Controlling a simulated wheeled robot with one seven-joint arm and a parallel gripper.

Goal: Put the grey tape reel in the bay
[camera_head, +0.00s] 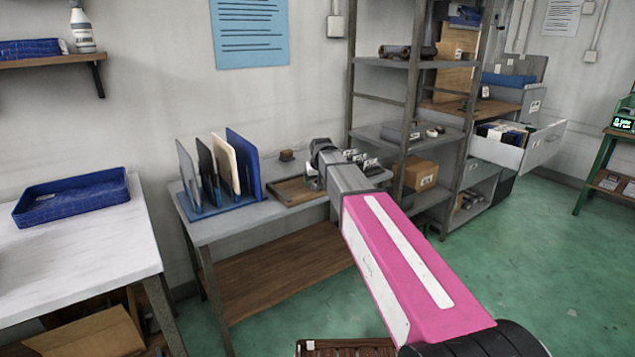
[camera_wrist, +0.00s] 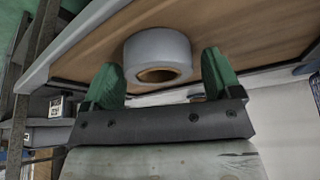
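The grey tape reel (camera_wrist: 158,48) shows in the wrist view between the green fingers of my gripper (camera_wrist: 161,66). Its round hole faces the camera, and the reel is set against a brown wooden surface. Narrow gaps show beside the reel, so the fingers look open around it, not closed on it. In the head view my gripper is over the right end of the grey table, by a shallow brown tray (camera_head: 290,191); my arm hides its fingers and I cannot make out the reel. A rack of upright panels (camera_head: 217,170) stands left of the tray; which space is the bay is not clear.
A metal shelf unit (camera_head: 409,65) stands close on the right of my arm. A white table with a blue tray (camera_head: 72,204) is at the left. Green floor is clear at the right.

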